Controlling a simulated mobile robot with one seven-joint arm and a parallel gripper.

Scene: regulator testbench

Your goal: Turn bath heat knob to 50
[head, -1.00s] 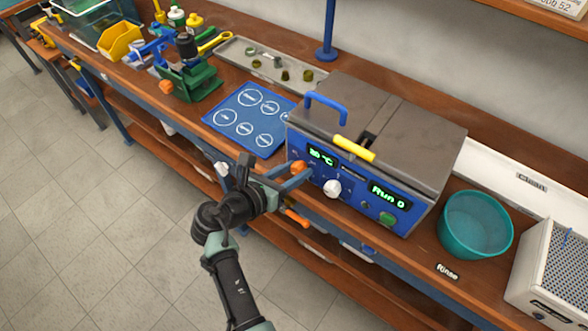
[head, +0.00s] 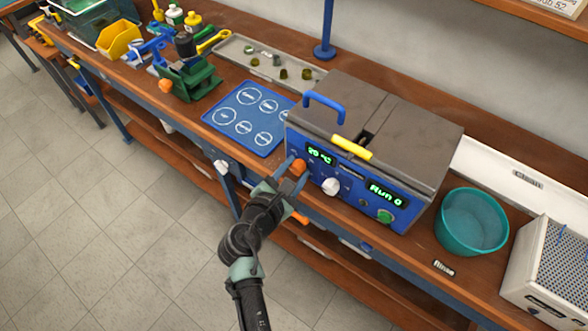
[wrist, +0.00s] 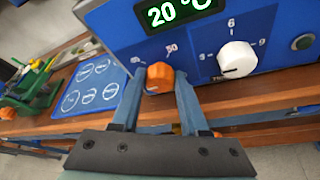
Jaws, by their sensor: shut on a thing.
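The bath heat knob is orange and sits on the blue front panel of the bath, below the green temperature display; it shows in the head view (head: 298,167) and in the wrist view (wrist: 160,76). The display (wrist: 176,11) reads 20 °C. A mark of 50 is printed at the knob's upper right. My gripper (wrist: 158,84) is shut on the orange knob, one finger on each side; it also shows in the head view (head: 290,172). The knob's pointer is hard to make out.
A yellow lid handle (head: 352,147) sticks out above the panel. A teal bowl (head: 472,222) stands to the right, a blue mat (head: 236,139) to the left.

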